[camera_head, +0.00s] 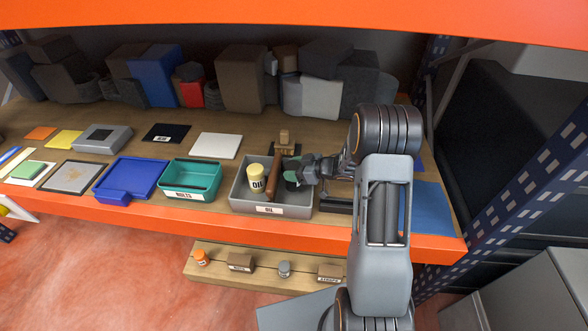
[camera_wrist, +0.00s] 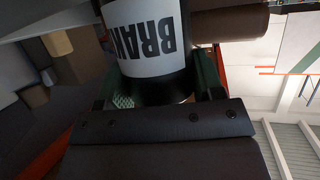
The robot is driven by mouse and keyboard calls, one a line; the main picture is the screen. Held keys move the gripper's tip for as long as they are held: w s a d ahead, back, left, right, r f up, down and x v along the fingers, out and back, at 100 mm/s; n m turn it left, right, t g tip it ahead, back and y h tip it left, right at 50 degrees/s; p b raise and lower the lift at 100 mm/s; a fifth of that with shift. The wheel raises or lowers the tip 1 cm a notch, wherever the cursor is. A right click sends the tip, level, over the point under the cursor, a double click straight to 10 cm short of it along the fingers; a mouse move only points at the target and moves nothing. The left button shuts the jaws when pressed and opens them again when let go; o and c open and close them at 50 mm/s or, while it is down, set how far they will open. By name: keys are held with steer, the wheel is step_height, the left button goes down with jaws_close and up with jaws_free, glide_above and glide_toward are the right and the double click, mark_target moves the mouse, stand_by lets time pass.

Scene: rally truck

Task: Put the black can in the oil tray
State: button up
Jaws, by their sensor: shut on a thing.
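The can is mostly hidden there by the fingers. I cannot tell whether it touches the tray floor. A cream can (camera_head: 256,179) marked "OIL" stands in the tray's left part.
A brown rounded object (camera_head: 274,176) leans in the tray between cream can and gripper; a brown cylinder (camera_wrist: 230,22) shows close to the can in the wrist view. The teal bolts tray (camera_head: 190,180) is left of the oil tray. A small wooden block (camera_head: 284,141) stands behind.

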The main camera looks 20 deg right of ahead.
steer(key=shift+f, duration=0.55)
steer(key=o, duration=1.1)
steer(key=shift+r, duration=0.1)
